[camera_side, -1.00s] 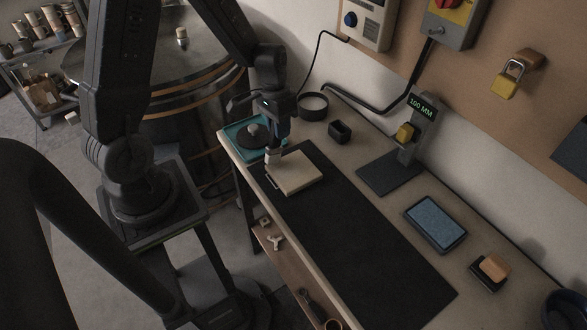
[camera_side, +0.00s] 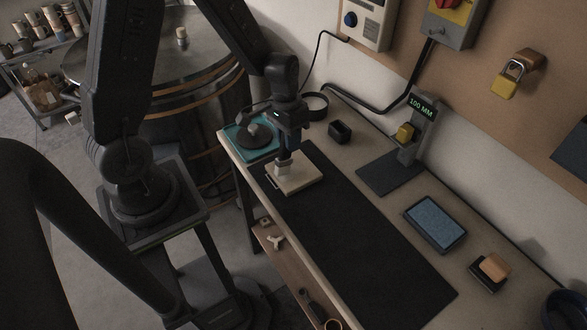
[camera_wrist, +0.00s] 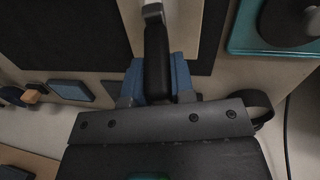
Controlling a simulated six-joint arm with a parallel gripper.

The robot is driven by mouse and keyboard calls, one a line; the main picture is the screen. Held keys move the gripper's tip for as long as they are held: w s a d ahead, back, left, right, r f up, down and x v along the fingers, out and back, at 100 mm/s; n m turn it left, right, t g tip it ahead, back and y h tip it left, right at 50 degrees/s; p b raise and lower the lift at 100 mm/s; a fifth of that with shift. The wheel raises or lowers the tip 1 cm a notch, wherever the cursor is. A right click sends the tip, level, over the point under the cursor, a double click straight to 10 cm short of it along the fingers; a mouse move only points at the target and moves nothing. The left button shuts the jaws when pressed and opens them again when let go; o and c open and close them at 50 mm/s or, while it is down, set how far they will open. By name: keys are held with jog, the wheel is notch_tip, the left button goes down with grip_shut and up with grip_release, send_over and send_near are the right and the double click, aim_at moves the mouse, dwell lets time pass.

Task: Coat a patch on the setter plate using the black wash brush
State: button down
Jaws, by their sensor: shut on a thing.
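The setter plate (camera_side: 305,184) is a flat cream square lying at the far end of the black mat. My gripper (camera_side: 291,146) is above it and shut on the black wash brush (camera_side: 283,166), which points downward. The brush's pale lower end is over the plate and appears to meet its surface; exact contact is unclear. In the wrist view, the blue-padded fingers of my gripper (camera_wrist: 158,82) close around the brush's black handle (camera_wrist: 156,50), and part of the cream plate (camera_wrist: 131,18) shows beside it. No coated patch can be made out.
A teal tray (camera_side: 235,141) with a dark round lid-like piece is left of the plate. The black mat's near part (camera_side: 370,250) is clear.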

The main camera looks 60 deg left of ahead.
jog(key=shift+d, duration=0.1)
dwell(0.4)
jog(key=shift+d+f, duration=0.1)
jog(key=shift+d, duration=2.1)
jog(key=shift+s, duration=0.15)
jog(key=shift+a, duration=0.25)
jog(key=a, duration=0.2)
jog(key=shift+w+a, duration=0.2)
jog(key=shift+a, duration=0.85)
